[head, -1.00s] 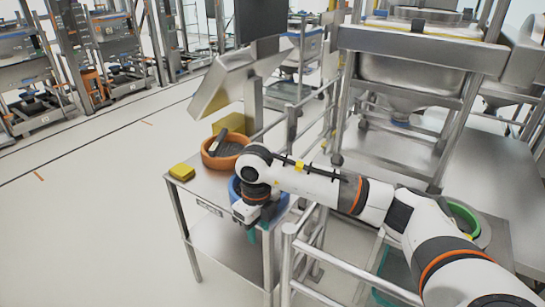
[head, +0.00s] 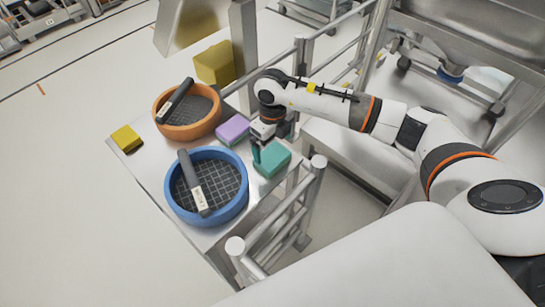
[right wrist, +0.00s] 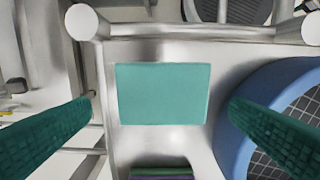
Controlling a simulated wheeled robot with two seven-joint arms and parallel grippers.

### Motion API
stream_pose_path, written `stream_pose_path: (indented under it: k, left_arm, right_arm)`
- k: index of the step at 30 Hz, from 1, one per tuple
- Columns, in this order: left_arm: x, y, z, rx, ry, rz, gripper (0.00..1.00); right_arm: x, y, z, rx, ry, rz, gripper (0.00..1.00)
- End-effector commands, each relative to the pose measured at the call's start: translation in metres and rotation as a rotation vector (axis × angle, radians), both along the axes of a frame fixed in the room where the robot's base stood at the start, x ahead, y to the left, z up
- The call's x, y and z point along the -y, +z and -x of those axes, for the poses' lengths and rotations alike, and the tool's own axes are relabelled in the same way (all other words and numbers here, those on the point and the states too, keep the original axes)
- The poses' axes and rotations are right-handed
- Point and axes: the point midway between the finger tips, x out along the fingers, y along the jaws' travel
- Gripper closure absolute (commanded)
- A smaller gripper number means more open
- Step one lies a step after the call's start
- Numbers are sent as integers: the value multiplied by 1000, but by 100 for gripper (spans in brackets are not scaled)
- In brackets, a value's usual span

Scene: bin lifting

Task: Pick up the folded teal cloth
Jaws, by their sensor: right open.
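The folded teal cloth (head: 275,161) lies flat on the steel table at its right side, beside the blue round sieve. In the right wrist view the cloth (right wrist: 163,93) is a neat rectangle in the middle of the picture. My right gripper (head: 268,150) is above the cloth, pointing down. In the right wrist view the gripper (right wrist: 160,112) is open, its green-padded fingers standing to the left and right of the cloth with nothing between them in grasp. Whether the fingertips are at cloth height is unclear. My left gripper is out of view.
A purple folded cloth (head: 233,129) lies near the teal one. The blue sieve (head: 183,211) and an orange sieve (head: 190,131), each with a dark handled tool, stand on the table (head: 150,165). A yellow cloth (head: 126,138) lies far left. Metal railing (head: 285,215) runs close along the right side.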

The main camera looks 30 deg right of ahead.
Motion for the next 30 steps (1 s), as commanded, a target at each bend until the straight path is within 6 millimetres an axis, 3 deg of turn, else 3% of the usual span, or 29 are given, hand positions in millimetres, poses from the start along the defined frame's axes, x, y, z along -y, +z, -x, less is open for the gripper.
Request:
stream_pose_path:
  k: [9,18,24,30]
  left_arm:
    - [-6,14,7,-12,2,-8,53]
    - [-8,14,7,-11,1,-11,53]
    - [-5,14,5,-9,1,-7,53]
    - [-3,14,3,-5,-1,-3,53]
  right_arm:
    - [-2,-43,2,-5,0,1,0]
    - [-1,-49,1,-2,0,1,0]
    - [-1,-49,1,-2,0,1,32]
    - [-1,-48,1,-1,0,0,32]
